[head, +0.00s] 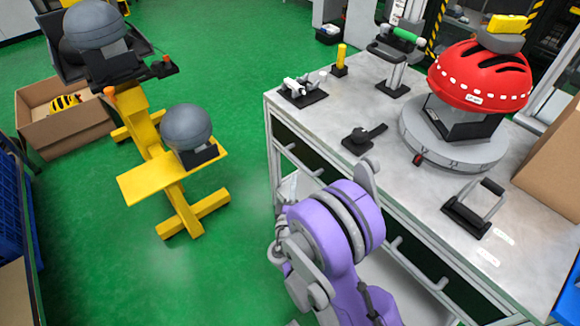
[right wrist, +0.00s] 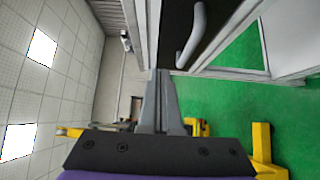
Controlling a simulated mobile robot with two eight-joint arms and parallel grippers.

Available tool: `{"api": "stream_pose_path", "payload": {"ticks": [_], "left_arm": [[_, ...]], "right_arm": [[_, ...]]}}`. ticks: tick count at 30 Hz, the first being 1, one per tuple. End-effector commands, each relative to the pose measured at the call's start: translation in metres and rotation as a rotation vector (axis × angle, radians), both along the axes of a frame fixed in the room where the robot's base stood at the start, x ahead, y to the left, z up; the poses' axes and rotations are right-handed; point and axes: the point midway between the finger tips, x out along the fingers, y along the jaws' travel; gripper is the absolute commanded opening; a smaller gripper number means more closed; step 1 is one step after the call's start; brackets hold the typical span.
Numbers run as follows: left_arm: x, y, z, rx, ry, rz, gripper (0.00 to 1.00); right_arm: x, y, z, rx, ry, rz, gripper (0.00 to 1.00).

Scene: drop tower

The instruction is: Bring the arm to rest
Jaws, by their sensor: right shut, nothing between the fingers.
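My right arm (head: 335,225), purple and grey, rises from the bottom of the head view in front of the workbench. Its gripper cannot be made out clearly there. In the right wrist view my right gripper (right wrist: 160,76) is shut, its two grey fingers together and nothing between them. In that view the fingers show close to the edge of the bench frame; I cannot tell the gap. My left arm and gripper do not show.
The workbench (head: 340,110) has drawer handles (head: 430,276) on its front. A yellow stand (head: 155,181) and cardboard box (head: 62,130) are left. Green floor between is clear.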

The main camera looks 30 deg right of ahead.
Motion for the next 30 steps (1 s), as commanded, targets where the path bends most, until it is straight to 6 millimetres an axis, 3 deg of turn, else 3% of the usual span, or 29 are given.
{"api": "stream_pose_path", "payload": {"ticks": [9,14,22,30], "left_arm": [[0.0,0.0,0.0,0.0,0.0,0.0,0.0],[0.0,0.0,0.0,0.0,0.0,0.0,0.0],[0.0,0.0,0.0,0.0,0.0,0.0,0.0],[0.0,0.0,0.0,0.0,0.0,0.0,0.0]], "right_arm": [[-0.004,0.001,0.001,0.014,0.001,-0.006,0.0],[-0.015,-0.005,0.008,0.141,0.016,-0.059,0.0],[-0.07,0.002,0.01,0.585,0.1,-0.221,0.0],[-0.146,0.057,0.001,1.048,0.227,-0.335,0.0]]}}
